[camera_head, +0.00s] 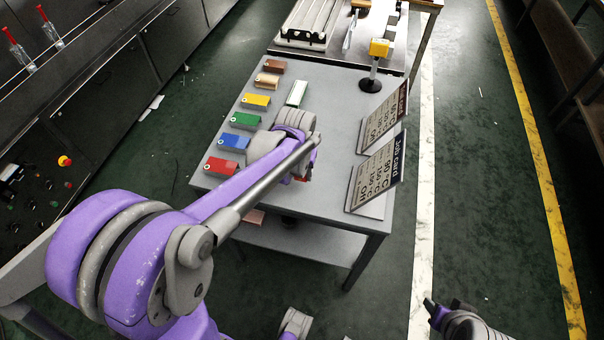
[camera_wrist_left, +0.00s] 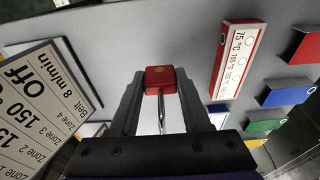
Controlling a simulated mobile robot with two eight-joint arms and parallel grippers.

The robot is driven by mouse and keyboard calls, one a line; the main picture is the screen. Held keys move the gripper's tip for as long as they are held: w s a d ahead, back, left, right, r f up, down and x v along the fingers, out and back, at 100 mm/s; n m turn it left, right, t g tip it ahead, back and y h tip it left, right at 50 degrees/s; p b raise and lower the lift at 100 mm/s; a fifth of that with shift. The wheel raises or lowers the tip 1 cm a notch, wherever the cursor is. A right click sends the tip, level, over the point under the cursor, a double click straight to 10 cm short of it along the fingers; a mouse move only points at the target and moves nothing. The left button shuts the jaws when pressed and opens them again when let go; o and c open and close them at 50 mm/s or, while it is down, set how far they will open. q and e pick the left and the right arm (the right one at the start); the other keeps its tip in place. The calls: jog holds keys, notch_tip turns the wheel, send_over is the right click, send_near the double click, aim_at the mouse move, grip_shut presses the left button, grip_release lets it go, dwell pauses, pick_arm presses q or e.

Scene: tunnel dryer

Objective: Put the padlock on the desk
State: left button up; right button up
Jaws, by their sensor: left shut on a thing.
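A red padlock (camera_wrist_left: 160,79) with a silver shackle (camera_wrist_left: 160,110) is between the fingers of my left gripper (camera_wrist_left: 158,92) in the left wrist view. The gripper is shut on it. In the head view my left arm reaches over the near part of the grey desk (camera_head: 325,110) and mostly hides the gripper. I cannot tell whether the padlock touches the desk top. My right gripper (camera_head: 431,304) is at the bottom right of the head view, off the desk; its opening is unclear.
Several coloured blocks, including a red one (camera_head: 221,166) and a blue one (camera_head: 233,142), line the desk's left side. Two job cards (camera_head: 375,178) stand at the right. A red strip with temperatures (camera_wrist_left: 238,60) lies right of the padlock. A yellow-topped stand (camera_head: 374,70) is at the back.

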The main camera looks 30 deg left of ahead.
aim_at(301, 180)
pick_arm(q)
jog(key=shift+f, duration=1.9)
jog(key=shift+b, duration=0.3)
jog(key=shift+f, duration=0.2)
jog(key=o, duration=1.1)
jog(key=shift+r, duration=0.1)
jog(key=shift+r, duration=0.1)
jog(key=shift+r, duration=0.35)
notch_tip(301, 180, up, 11)
jog(key=s+p, duration=0.2)
jog(key=s+d+f+m+t, duration=0.1)
jog(key=s+d, duration=0.1)
jog(key=s, duration=0.3)
jog(key=s+d+f+m+t, duration=0.1)
jog(key=s+d, duration=0.1)
jog(key=s, duration=0.3)
jog(key=s+d+f+t, duration=0.1)
jog(key=s+d+f, duration=0.1)
jog(key=s, duration=0.3)
jog(key=shift+d+f+m, duration=0.1)
jog(key=shift+d+m, duration=0.3)
